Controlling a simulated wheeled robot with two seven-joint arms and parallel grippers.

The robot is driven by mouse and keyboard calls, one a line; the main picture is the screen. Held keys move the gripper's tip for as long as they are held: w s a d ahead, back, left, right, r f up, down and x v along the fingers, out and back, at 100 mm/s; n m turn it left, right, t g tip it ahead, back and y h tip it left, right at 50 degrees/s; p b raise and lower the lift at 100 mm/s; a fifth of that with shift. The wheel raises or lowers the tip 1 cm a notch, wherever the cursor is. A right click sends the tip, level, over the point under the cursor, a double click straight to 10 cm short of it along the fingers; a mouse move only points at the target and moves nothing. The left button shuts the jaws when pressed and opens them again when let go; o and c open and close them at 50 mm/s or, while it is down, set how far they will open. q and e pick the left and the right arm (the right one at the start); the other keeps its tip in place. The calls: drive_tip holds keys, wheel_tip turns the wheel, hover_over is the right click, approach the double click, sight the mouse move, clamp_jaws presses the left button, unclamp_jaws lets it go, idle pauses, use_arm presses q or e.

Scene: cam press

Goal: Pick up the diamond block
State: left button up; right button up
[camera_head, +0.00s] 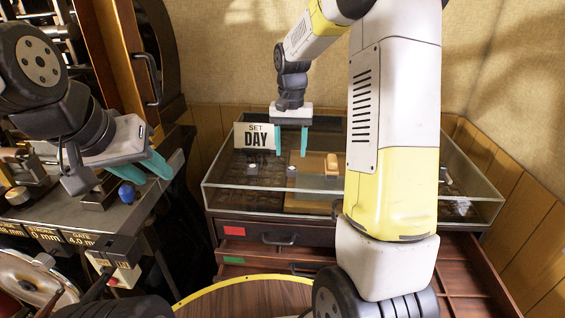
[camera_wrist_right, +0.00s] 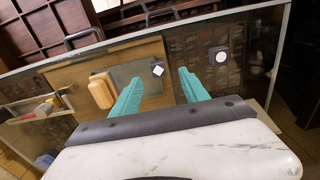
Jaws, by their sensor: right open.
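The diamond block is a small dark piece with a white diamond-shaped top. It shows in the right wrist view (camera_wrist_right: 158,70) between the fingers, beyond their tips, and in the head view (camera_head: 292,171) inside the glass-walled case. My right gripper (camera_head: 290,153) is open and empty, pointing down above the block; its teal fingers also show in the wrist view (camera_wrist_right: 160,78). A gap shows between fingertips and block in the head view. My left gripper (camera_head: 154,178) is at the left, its teal fingers apart and empty, above the metal bench.
A similar piece with a round white top (camera_wrist_right: 222,57) stands left of the diamond block in the head view (camera_head: 252,169). A wooden-handled item (camera_head: 332,165) lies to the right. Glass walls (camera_head: 240,197) surround the case; a "SET DAY" sign (camera_head: 255,136) stands behind. An open drawer (camera_head: 460,262) lies below.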

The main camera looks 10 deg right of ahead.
sight(292, 168)
drive_tip(key=f, duration=0.6)
drive_tip(key=shift+w+d+f, duration=0.15)
drive_tip(key=shift+d+f, duration=0.1)
drive_tip(key=shift+f, duration=0.15)
clamp_jaws()
